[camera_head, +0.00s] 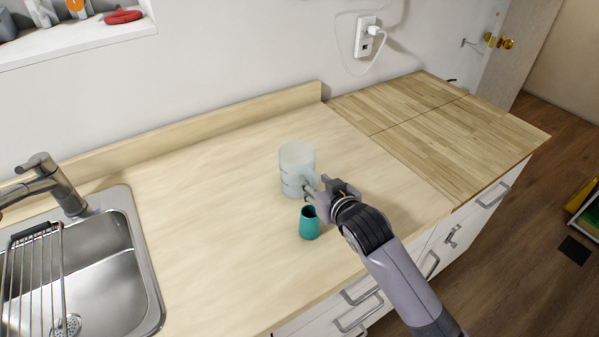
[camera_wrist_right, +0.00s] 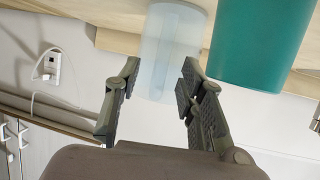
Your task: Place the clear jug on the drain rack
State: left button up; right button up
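The clear jug (camera_head: 297,165) stands upright on the wooden counter, its handle on the side towards my right gripper. My right gripper (camera_head: 322,190) is at the handle side of the jug. In the right wrist view the fingers of this gripper (camera_wrist_right: 155,95) are spread apart, with the jug (camera_wrist_right: 172,45) beyond and between them. I cannot tell whether a finger touches the handle. The drain rack (camera_head: 32,268), with thin metal wires, sits over the left part of the sink. My left gripper is not in view.
A teal cup (camera_head: 310,226) stands on the counter just in front of the jug, close to my right gripper; it also shows in the right wrist view (camera_wrist_right: 258,45). The steel sink (camera_head: 140,255) and tap (camera_head: 52,182) are at left. The counter between sink and jug is clear.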

jog(key=shift+w+a+f, duration=0.2)
jog(key=shift+w+f, duration=0.05)
jog(key=shift+w, duration=0.2)
jog(key=shift+c, duration=0.4)
grip_shut()
